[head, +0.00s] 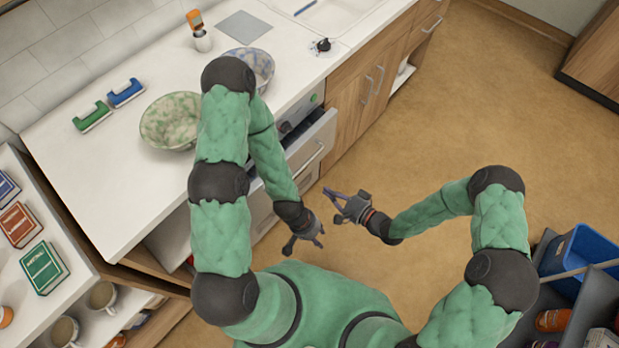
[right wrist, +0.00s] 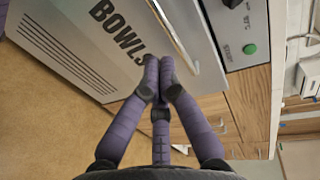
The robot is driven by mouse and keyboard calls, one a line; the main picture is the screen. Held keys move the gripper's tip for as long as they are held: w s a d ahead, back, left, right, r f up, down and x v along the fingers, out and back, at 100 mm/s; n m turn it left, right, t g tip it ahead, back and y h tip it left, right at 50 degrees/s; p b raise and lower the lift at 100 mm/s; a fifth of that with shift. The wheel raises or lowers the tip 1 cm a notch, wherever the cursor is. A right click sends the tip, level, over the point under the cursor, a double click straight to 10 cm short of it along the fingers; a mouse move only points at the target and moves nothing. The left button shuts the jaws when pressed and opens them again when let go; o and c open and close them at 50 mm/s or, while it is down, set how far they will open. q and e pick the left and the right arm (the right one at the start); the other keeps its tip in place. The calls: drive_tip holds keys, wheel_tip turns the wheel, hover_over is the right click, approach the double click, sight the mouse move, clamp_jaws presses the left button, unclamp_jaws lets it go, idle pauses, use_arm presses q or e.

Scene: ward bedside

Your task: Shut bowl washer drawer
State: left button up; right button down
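The bowl washer's drawer front (head: 318,143) is pale grey with a bar handle and stands out from the washer's control panel (head: 300,113). In the right wrist view the drawer front (right wrist: 95,50) is lettered BOWLS, with vent slots and the handle (right wrist: 178,40). My right gripper (head: 330,194) is in front of the drawer. In the right wrist view its purple fingers (right wrist: 160,72) meet at the tips near the handle, with nothing seen between them; contact cannot be told. My left gripper (head: 305,248) is lower, its fingers spread and empty.
A green-patterned bowl (head: 165,125) and a blue-patterned bowl (head: 262,64) stand on the white counter (head: 85,165). Wooden cabinets (head: 365,85) adjoin the washer. A blue bin (head: 585,255) is at right. The brown floor (head: 460,110) is clear.

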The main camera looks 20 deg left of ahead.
drive_tip(key=b, duration=0.2)
approach(291, 164)
wheel_tip(291, 164, down, 2)
drive_tip(key=a, duration=0.2)
drive_tip(key=shift+w+f, duration=0.1)
drive_tip(key=shift+w, duration=0.1)
drive_tip(key=shift+a, duration=0.1)
drive_tip(key=b+x, duration=0.1)
drive_tip(key=x, duration=0.1)
drive_tip(key=r+x, duration=0.1)
drive_tip(key=x, duration=0.1)
drive_tip(key=b+x, duration=0.1)
drive_tip(key=x, duration=0.2)
drive_tip(key=shift+a+r+b, duration=0.1)
drive_tip(key=shift+a+b, duration=0.1)
drive_tip(key=shift+b, duration=0.15)
drive_tip(key=shift+w+r, duration=0.15)
drive_tip(key=shift+r, duration=0.05)
